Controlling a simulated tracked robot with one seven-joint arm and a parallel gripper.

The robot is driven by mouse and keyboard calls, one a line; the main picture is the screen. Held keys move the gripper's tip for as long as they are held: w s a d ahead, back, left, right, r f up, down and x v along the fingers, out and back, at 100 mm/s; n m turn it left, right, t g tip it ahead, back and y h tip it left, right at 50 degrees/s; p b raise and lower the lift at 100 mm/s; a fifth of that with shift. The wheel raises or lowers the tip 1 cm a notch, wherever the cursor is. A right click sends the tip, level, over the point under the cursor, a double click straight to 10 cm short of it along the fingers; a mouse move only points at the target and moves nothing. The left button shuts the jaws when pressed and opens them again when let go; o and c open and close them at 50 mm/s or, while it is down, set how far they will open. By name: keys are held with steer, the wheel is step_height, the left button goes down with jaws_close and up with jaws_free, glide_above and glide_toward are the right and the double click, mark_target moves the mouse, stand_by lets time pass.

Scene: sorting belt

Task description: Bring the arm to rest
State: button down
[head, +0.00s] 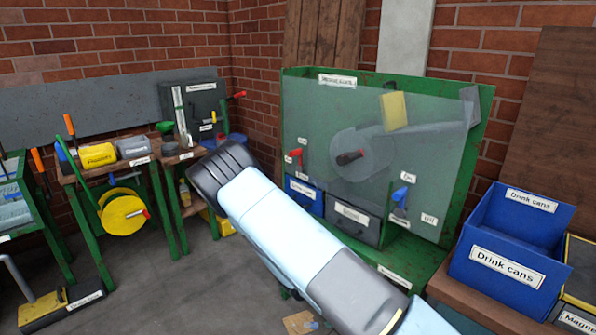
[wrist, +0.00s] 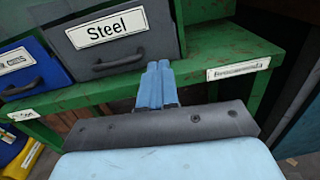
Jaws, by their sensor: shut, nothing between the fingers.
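My gripper (wrist: 157,86) shows in the wrist view, with its two light-blue fingers pressed together and nothing between them. In that picture the fingers overlap the green bench edge (wrist: 225,62), below and right of the grey Steel drawer (wrist: 125,46). I cannot tell whether they touch the bench. In the head view my arm (head: 275,215) crosses the middle, from a dark joint at upper left down to the lower right. The gripper itself cannot be made out there.
The green sorting machine (head: 465,160) with a clear front panel stands behind my arm. Blue Drink cans bins (head: 505,272) stand at right. Work benches with a yellow reel (head: 123,213) stand at left. Grey floor (head: 180,290) is open at lower left.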

steer(key=s+d+r+m+g+y, duration=0.2)
steer(key=s+d+r+m+g, duration=0.15)
steer(key=s+r+m, duration=0.35)
steer(key=s+d+r+m+g+y, duration=0.2)
steer(key=r+m+g, duration=0.2)
steer(key=r, duration=0.5)
steer(key=s+d+r+m+g+y, duration=0.1)
steer(key=s+d+r+m+g, duration=0.2)
steer(key=s+r+m+g, duration=0.25)
steer(key=s+a+r+m+t+y, duration=0.2)
steer(key=s+r+m+t+y, duration=0.2)
steer(key=s+r, duration=0.5)
steer(key=s+a+r+m+t+y, duration=0.3)
steer(key=s+r+m+y, duration=0.1)
steer(key=s+r, duration=0.6)
steer(key=shift+s+r+t+y, duration=0.2)
steer(key=shift+r+t+y, duration=0.2)
steer(key=shift+y, duration=0.2)
steer(key=shift+m, duration=0.25)
